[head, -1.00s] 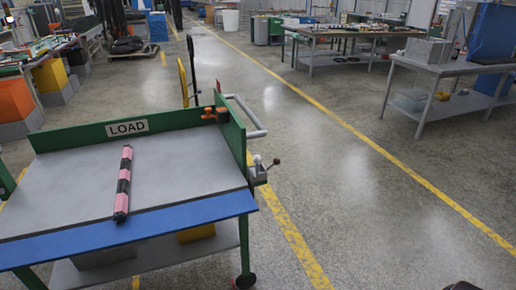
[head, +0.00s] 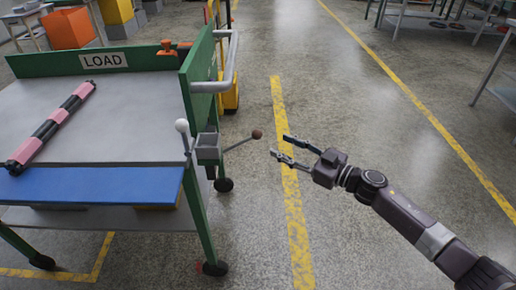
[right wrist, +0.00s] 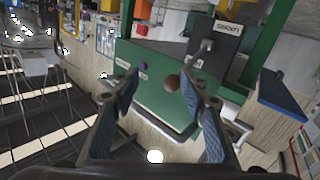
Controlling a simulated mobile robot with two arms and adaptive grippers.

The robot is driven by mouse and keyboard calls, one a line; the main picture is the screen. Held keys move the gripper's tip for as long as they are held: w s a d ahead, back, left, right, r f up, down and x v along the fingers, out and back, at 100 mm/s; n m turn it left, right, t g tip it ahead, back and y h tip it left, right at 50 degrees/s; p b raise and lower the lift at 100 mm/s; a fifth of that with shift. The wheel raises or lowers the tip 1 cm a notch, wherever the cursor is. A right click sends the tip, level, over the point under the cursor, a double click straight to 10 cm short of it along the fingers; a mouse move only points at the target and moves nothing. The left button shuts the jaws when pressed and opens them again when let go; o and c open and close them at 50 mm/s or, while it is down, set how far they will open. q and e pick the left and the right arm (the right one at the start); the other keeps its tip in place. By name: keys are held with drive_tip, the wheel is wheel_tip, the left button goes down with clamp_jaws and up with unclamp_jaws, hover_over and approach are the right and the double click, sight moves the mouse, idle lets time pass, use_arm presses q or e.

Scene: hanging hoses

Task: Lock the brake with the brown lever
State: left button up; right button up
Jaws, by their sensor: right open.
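The brown lever ends in a round brown knob (head: 257,134) and sticks out to the right from a grey brake box (head: 208,149) on the cart's right front corner. A second lever with a white knob (head: 181,126) stands upright at the box's left side. My right gripper (head: 281,146) is open and empty, just right of the brown knob and pointing at it. In the right wrist view the brown knob (right wrist: 172,82) appears between the open fingertips (right wrist: 160,84), beyond them; I see no contact. My left gripper is not in view.
The green cart (head: 85,63) has a LOAD sign, a blue front edge and a grey push handle (head: 230,65). A pink and black bar (head: 52,127) lies on its top. The floor to the right is clear, with yellow lines (head: 291,200). Benches stand at the upper right.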

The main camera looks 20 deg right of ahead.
sight(258, 134)
drive_tip(key=shift+n+g+y, duration=0.4)
drive_tip(key=shift+n+y, duration=0.3)
drive_tip(key=a+r, duration=0.2)
drive_tip(key=r, duration=0.1)
drive_tip(key=shift+s+a, duration=0.25)
drive_tip(key=shift+a, duration=0.15)
drive_tip(key=b+x, duration=0.1)
drive_tip(key=x, duration=0.4)
drive_tip(key=shift+w+a+f, duration=0.1)
drive_tip(key=shift+w+a, duration=0.1)
drive_tip(key=shift+w, duration=0.15)
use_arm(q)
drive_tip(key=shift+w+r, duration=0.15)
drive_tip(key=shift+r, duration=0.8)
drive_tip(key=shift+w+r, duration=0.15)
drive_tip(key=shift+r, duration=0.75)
use_arm(e)
drive_tip(key=shift+w+a, duration=0.4)
drive_tip(key=shift+w, duration=0.1)
drive_tip(key=shift+c, duration=0.6)
clamp_jaws()
drive_tip(key=shift+d, duration=0.1)
